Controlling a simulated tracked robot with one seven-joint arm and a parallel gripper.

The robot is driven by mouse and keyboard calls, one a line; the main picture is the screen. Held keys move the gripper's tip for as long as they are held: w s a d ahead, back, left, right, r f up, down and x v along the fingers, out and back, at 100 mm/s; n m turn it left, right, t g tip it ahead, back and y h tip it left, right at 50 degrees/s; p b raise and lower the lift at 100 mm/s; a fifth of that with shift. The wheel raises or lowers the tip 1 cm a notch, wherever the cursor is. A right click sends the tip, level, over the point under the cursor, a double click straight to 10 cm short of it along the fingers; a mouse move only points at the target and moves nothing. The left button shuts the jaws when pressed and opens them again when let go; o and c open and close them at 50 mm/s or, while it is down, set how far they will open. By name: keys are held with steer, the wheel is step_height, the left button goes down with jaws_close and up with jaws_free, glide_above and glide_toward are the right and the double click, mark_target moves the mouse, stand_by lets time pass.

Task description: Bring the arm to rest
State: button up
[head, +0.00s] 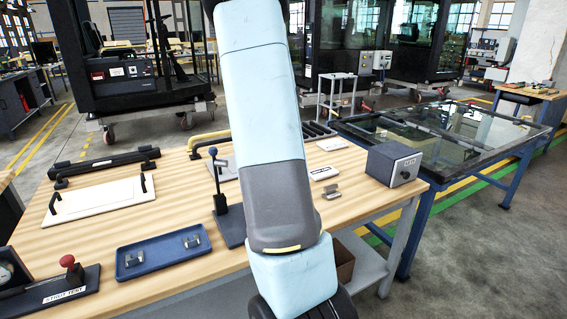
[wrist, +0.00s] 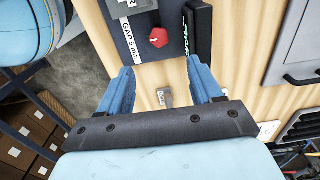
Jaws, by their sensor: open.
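My arm (head: 262,110) is raised across the middle of the head view, in front of the wooden bench. My gripper does not show in the head view. In the wrist view my gripper (wrist: 158,68) is open, its two blue fingers apart with nothing held between them. Beyond the fingers a small metal piece (wrist: 165,97) lies on the wooden bench top; I cannot tell how far below the fingers it is. A plate with a red knob (wrist: 158,37) and a "GAP 5 mm" label shows just past the fingertips.
The bench (head: 180,250) carries a blue tray (head: 128,262) with two metal brackets, an upright lever (head: 218,178), a white panel (head: 95,199) with handles, a red button (head: 71,266) and a dark box (head: 393,163). A glass-topped table (head: 450,130) stands at right.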

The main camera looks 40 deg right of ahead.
stand_by(0.3)
steer(key=s+a+r+n+t, duration=0.1)
steer(key=s+a+r+n, duration=0.1)
steer(key=a+r+n, duration=0.6)
steer(key=s+a+r+n+t, duration=0.25)
steer(key=a+r, duration=0.25)
steer(key=a, duration=0.7)
steer(key=s+a+r+n+t, duration=0.2)
steer(key=s+a+r+n, duration=0.2)
steer(key=s+a+n, duration=0.6)
steer(key=shift+s+a+r, duration=0.15)
steer(key=shift+s+a, duration=2.15)
steer(key=shift+s, duration=0.15)
